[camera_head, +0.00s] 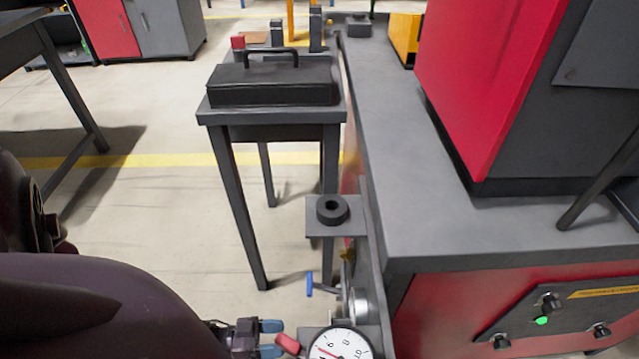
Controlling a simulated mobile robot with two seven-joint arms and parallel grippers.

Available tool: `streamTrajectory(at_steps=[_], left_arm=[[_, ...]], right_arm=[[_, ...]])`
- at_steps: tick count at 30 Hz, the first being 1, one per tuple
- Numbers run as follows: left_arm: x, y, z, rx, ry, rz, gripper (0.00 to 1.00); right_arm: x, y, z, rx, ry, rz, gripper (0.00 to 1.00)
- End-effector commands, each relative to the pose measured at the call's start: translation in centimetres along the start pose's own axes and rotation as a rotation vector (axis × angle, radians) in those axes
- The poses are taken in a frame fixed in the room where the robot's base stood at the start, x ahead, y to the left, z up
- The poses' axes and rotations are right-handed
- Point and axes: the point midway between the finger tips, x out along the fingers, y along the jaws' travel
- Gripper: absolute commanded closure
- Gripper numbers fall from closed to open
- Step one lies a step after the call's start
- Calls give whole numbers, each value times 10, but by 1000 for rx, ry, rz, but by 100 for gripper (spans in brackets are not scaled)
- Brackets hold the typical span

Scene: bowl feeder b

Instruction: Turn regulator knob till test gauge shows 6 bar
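A round test gauge (340,346) with a white face, black numbers and a red needle is at the bottom edge, partly cut off. The needle points up-left; I cannot read its exact value. My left gripper (271,339) is open, its two blue-tipped fingers apart, just left of the gauge. A red handle-like piece (288,344) is close to its fingertips; I cannot tell whether they touch. A black round knob-like ring (332,209) sits on a small grey bracket above. I cannot tell which part is the regulator knob. My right gripper is not in view.
A blue-handled lever (310,284) and a silver round fitting (358,304) are between bracket and gauge. A grey stand (222,117) carries a black case (270,84). The machine bench (400,170) and its control panel (560,305) fill the right.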

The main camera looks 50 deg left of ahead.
Motion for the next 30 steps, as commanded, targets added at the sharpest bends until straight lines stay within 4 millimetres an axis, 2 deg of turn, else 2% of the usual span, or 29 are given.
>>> streamTrajectory(at_steps=[9, 15, 21, 30], left_arm=[[54, 0, 0, 1, 2, 0, 41], [82, 1, 0, 1, 1, -1, 41], [95, 0, 0, 1, -1, -1, 41], [98, 0, 0, 1, 0, -1, 41]], right_arm=[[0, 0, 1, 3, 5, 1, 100], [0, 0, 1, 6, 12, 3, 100], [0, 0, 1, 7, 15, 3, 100], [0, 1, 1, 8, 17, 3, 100]])
